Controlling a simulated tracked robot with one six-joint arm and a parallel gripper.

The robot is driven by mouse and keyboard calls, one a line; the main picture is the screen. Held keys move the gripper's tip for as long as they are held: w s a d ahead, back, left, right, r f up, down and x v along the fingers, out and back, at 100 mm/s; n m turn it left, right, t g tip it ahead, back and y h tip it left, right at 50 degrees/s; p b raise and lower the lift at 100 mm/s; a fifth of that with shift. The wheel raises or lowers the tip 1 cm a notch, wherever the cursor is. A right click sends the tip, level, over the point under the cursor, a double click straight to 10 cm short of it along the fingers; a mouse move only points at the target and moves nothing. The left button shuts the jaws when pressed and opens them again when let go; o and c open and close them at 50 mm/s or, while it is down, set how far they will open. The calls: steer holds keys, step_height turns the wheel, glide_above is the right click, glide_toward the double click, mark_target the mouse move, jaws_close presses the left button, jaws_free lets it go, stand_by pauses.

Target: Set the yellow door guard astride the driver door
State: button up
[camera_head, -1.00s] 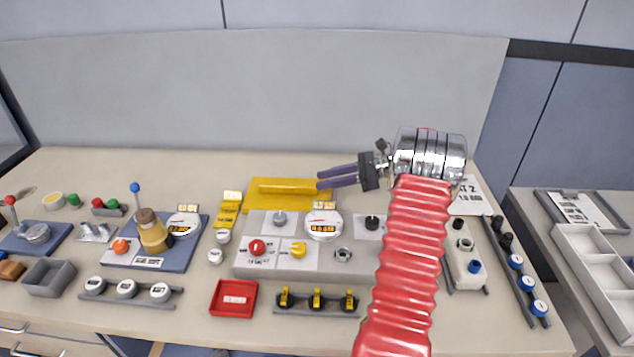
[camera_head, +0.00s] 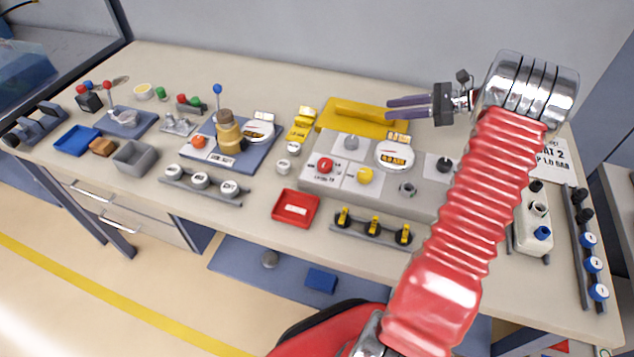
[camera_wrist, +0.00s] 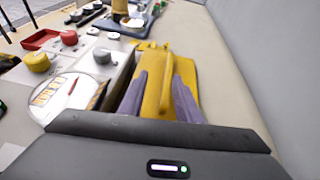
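The yellow door guard (camera_head: 362,118) lies at the back of the bench, behind the grey control panel, with a raised ridge along its top. My gripper (camera_head: 389,108) is at the right end of this ridge, its purple fingers pointing left along it. In the wrist view the guard (camera_wrist: 156,84) extends away from me, and its ridge shows between the two spread fingers of my gripper (camera_wrist: 160,84). The fingers look open, with no clear contact. I cannot pick out a driver door in either view.
The grey control panel (camera_head: 385,190) with knobs and a round gauge (camera_head: 395,156) stands in front of the guard. A red tray (camera_head: 296,208) and a rail of yellow-topped pieces (camera_head: 373,229) lie nearer the front. The bench behind the guard is clear up to the wall.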

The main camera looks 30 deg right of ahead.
steer(key=s+a+r+n+g+h, duration=0.1)
steer(key=s+a+r+n+g, duration=0.2)
steer(key=a, duration=0.5)
steer(key=a+r+n+g+h, duration=0.1)
steer(key=a+r+n+h, duration=0.2)
steer(key=a, duration=0.6)
steer(key=s+a+r+n+g, duration=0.25)
steer(key=a+n, duration=0.25)
steer(key=a, duration=0.3)
steer(key=s+a+r+n+t+h, duration=0.1)
steer(key=s+a+n+h, duration=0.2)
steer(key=s+a+n, duration=0.3)
steer(key=s+a+r+n+t+h, duration=0.1)
steer(key=s+a+n, duration=0.5)
steer(key=s, duration=0.6)
steer(key=n+t+h, duration=0.1)
steer(key=n+h, duration=0.1)
steer(key=shift+a+n, duration=0.35)
steer(key=shift+n, duration=0.05)
steer(key=shift+s+d, duration=0.1)
steer(key=shift+d, duration=0.05)
